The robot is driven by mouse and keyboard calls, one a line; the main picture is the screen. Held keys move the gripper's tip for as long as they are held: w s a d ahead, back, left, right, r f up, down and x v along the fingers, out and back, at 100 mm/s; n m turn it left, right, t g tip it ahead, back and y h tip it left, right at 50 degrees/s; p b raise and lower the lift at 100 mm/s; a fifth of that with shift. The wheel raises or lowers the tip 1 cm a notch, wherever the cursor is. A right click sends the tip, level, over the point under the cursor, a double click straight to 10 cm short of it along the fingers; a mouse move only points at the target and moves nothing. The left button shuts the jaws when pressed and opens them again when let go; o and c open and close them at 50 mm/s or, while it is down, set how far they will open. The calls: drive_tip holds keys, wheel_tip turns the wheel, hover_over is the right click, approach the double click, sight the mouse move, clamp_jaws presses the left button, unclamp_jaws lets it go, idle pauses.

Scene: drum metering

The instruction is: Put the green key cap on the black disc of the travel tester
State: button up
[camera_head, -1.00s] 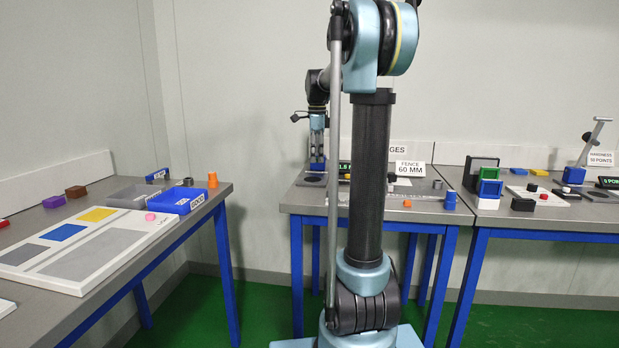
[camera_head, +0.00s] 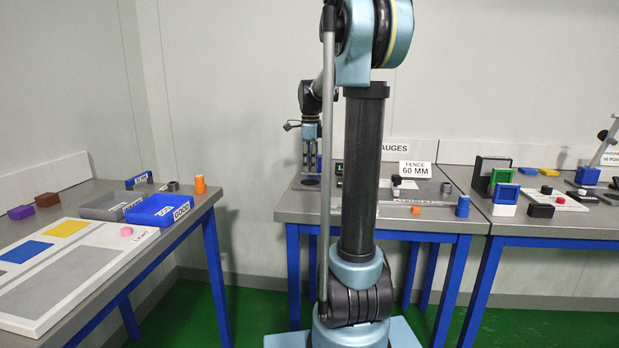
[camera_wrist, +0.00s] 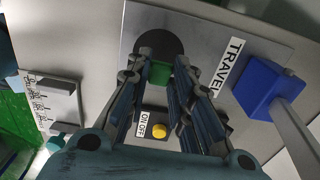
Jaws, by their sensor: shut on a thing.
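The green key cap (camera_wrist: 159,73) shows in the wrist view between the fingertips of my gripper (camera_wrist: 160,76), which is shut on it. The black disc (camera_wrist: 156,40) of the travel tester lies just beyond the cap in that view, and the cap overlaps its near edge. I cannot tell the height of the cap above the disc. In the head view my gripper (camera_head: 311,168) points down over the disc (camera_head: 310,182) at the left end of the middle table. The cap cannot be made out there.
In the wrist view, the tester plate (camera_wrist: 200,40) bears a TRAVEL label, a blue block (camera_wrist: 266,88) with a grey post at right, and a yellow button (camera_wrist: 159,130) beside an ON/OFF label. In the head view, my column hides part of the middle table (camera_head: 420,220).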

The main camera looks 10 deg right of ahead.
sight(310, 182)
drive_tip(key=shift+s+f, duration=0.1)
drive_tip(key=shift+f, duration=2)
drive_tip(key=shift+f, duration=0.1)
drive_tip(key=o, duration=0.7)
wheel_tip(310, 182, up, 12)
drive_tip(key=shift+r, duration=0.1)
